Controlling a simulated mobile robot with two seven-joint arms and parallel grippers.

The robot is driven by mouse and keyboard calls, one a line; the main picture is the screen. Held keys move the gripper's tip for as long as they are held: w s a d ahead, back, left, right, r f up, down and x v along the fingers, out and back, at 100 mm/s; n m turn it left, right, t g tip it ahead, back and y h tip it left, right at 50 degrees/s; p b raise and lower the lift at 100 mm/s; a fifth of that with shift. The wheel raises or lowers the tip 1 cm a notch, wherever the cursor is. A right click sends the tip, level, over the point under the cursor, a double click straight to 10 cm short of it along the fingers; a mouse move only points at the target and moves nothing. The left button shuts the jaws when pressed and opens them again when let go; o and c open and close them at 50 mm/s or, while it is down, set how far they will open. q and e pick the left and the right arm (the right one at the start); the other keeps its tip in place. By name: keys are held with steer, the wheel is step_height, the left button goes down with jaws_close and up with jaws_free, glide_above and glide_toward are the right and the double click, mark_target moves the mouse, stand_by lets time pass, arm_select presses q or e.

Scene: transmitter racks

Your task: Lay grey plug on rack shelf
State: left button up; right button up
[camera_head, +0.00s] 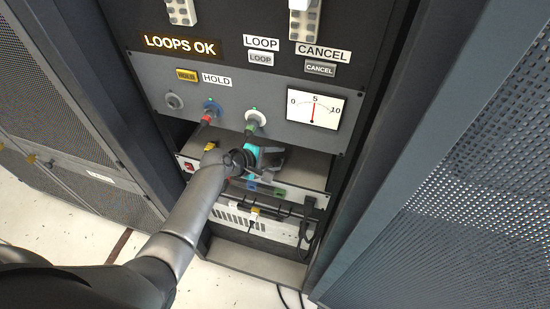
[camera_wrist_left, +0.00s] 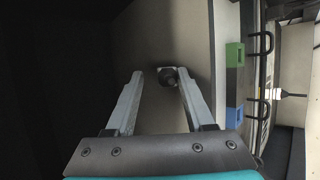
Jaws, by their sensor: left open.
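My left gripper (camera_head: 275,160) reaches into the rack, just above the grey rack shelf (camera_head: 308,172) below the socket panel. In the left wrist view its two fingers (camera_wrist_left: 159,75) are apart. A small dark grey round thing with a pale edge, probably the grey plug (camera_wrist_left: 169,77), shows between the fingertips, nearer the right finger in the picture. The fingers do not grip it. The flat grey-brown shelf surface (camera_wrist_left: 180,30) lies behind it. In the head view my gripper and arm hide the plug. My right gripper is not in view.
A red-and-blue plug (camera_head: 209,112) and a white-and-green plug (camera_head: 255,120) sit in the panel above. The meter (camera_head: 314,108) is to the right. Below the shelf are a handle bar, cables and a vented unit (camera_head: 240,220). Rack walls stand close on both sides.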

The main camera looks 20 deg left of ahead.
arm_select(q)
steer(key=shift+s+f, duration=0.35)
steer(key=shift+f, duration=0.05)
steer(key=shift+s+a+r, duration=0.15)
steer(key=shift+s+r, duration=0.05)
steer(key=shift+r, duration=0.05)
steer(key=p+v, duration=0.4)
steer(key=v, duration=1)
steer(key=shift+r, duration=0.55)
